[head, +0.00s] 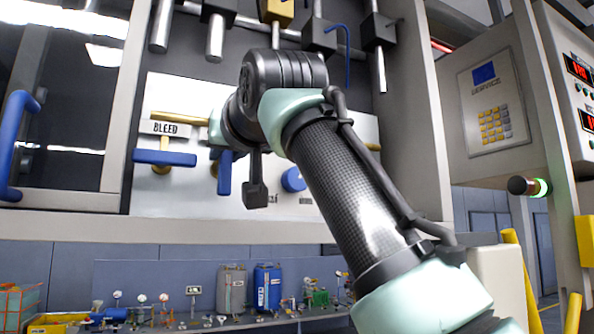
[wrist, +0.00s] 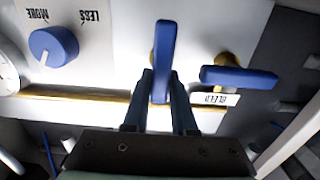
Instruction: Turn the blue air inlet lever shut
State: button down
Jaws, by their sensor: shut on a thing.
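A blue lever (wrist: 163,48) stands lengthwise between the two fingers of my gripper (wrist: 161,76) in the wrist view, and the gripper is shut on it. In the head view this lever (head: 224,173) hangs upright on the white panel (head: 190,92), partly behind my arm. My fingers are hidden by the arm there. No label for this lever is readable. A second blue lever (head: 165,158) lies level below the BLEED label (head: 164,128). It also shows in the wrist view (wrist: 238,77), crosswise and apart from my fingers.
A round blue knob (head: 292,180) sits right of the held lever; the wrist view shows it (wrist: 54,46) marked MORE and LESS. A brass pipe (head: 182,118) runs along the panel. A blue door handle (head: 17,140) is at far left. Tanks and fittings stand on a shelf below.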

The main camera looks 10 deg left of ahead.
jog(key=shift+n+p, duration=0.35)
jog(key=shift+n, duration=0.05)
jog(key=n+p, duration=0.2)
jog(key=shift+s+a+r+n, duration=0.15)
jog(key=shift+a+n, duration=0.1)
jog(key=shift+n, duration=0.15)
jog(key=n+p, duration=0.1)
jog(key=n, duration=0.2)
jog(key=f+n+p, duration=0.1)
jog(key=n+p, duration=0.1)
jog(key=n, duration=0.2)
jog(key=a+n+p, duration=0.1)
jog(key=n+p, duration=0.1)
jog(key=n, duration=0.1)
jog(key=shift+s+f+n, duration=0.15)
jog(key=shift+s+n, duration=0.2)
jog(key=shift+n, duration=0.05)
jog(key=shift+f+n+p, duration=0.2)
jog(key=shift+n+p, duration=0.1)
jog(key=shift+n, duration=0.6)
jog(key=shift+f+n+p, duration=0.15)
jog(key=shift+n+p, duration=0.15)
jog(key=shift+n, duration=0.6)
jog(key=c, duration=0.7)
grip_release()
